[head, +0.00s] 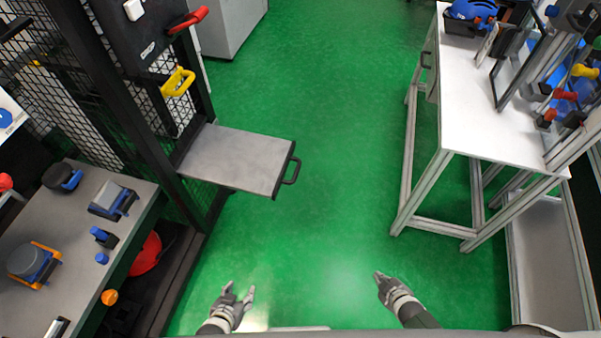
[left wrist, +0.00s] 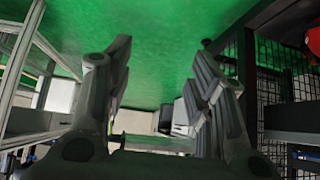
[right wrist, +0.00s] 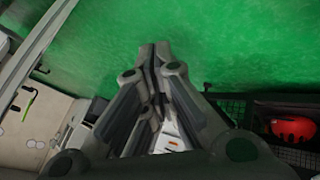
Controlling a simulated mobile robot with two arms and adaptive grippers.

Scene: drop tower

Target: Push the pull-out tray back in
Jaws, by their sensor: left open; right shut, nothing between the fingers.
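The pull-out tray (head: 238,158) is a flat grey plate sticking out to the right from the black mesh tower (head: 150,110) in the head view. A dark handle (head: 291,170) sits on its outer right edge. My left gripper (head: 238,290) is open and empty, low in the head view and below the tray, clear of it. Its spread fingers also show in the left wrist view (left wrist: 160,85). My right gripper (head: 378,276) is shut and empty, further right over the floor. Its closed fingers also show in the right wrist view (right wrist: 155,55).
A grey workbench (head: 125,228) with several tools stands at the left. A white-topped table (head: 490,105) with aluminium legs stands at the right. A yellow handle (head: 178,82) and a red handle (head: 188,20) are on the tower. Green floor (head: 330,150) lies free between.

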